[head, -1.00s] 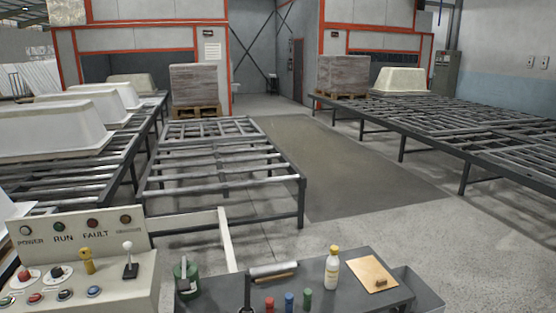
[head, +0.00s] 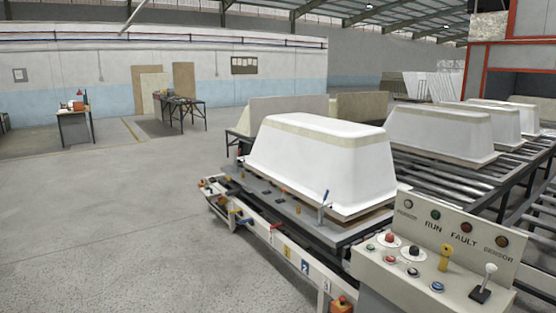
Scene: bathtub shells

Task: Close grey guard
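I cannot pick out a grey guard with certainty in the head view. A white bathtub shell (head: 318,165) lies upside down on a fixture with a grey plate (head: 262,198). Clamps and a blue-handled lever (head: 323,207) stand along the fixture's near side. Upright grey-beige panels (head: 290,106) stand behind the shell; whether one of them is the guard I cannot tell. Neither of my grippers is in view.
A control console (head: 440,265) with lamps, buttons, a yellow key-like knob and a lever stands at the lower right. More shells (head: 440,132) sit on a roller conveyor at right. Worktables (head: 75,125) stand far left. The floor (head: 120,225) at left is clear.

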